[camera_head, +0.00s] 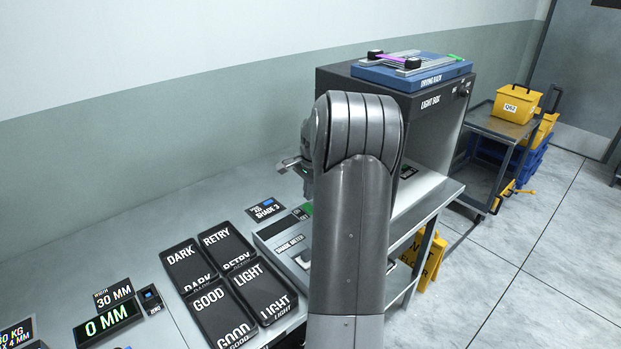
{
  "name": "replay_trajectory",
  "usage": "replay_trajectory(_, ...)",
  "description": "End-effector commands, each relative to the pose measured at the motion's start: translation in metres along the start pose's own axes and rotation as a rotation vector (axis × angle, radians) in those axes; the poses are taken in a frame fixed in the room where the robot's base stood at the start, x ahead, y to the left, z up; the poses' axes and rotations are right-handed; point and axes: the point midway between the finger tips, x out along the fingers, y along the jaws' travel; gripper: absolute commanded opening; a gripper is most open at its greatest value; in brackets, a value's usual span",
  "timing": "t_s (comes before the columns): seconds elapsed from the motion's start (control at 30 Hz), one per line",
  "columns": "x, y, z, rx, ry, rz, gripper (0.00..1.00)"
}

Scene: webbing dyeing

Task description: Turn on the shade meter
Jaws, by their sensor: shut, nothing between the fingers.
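The shade meter (272,231) is a grey, flat device with a dark top panel and "SHADE METER" lettering, on the bench left of my arm. A small green part (307,208) shows at its far edge. My arm hides its right side, and I cannot read whether it is on. My gripper (285,165) is shut and empty, pointing left above the bench, beyond the meter in the picture and apart from it. Part of the gripper is behind my arm.
Dark trays labelled DARK (187,262), RETRY (222,243), GOOD (212,312) and LIGHT (263,291) lie left of the meter. A SHADE 3 sign (265,208) stands behind it. A light box (428,114) stands right, with a blue drying rack (412,78) on top.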

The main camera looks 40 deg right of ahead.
Motion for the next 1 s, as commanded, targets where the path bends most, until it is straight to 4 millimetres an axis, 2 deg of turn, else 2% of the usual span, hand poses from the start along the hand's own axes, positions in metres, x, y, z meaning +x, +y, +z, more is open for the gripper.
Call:
replay_trajectory(0.1,0.017,0.001,-0.001,0.001,-0.001,0.000,0.00)
replay_trajectory(0.27,0.028,0.000,0.000,0.000,-0.001,0.000,0.00)
replay_trajectory(0.67,0.030,0.000,0.000,0.000,0.000,0.001,0.00)
replay_trajectory(1.0,0.038,-0.001,0.000,0.000,-0.004,0.081,0.00)
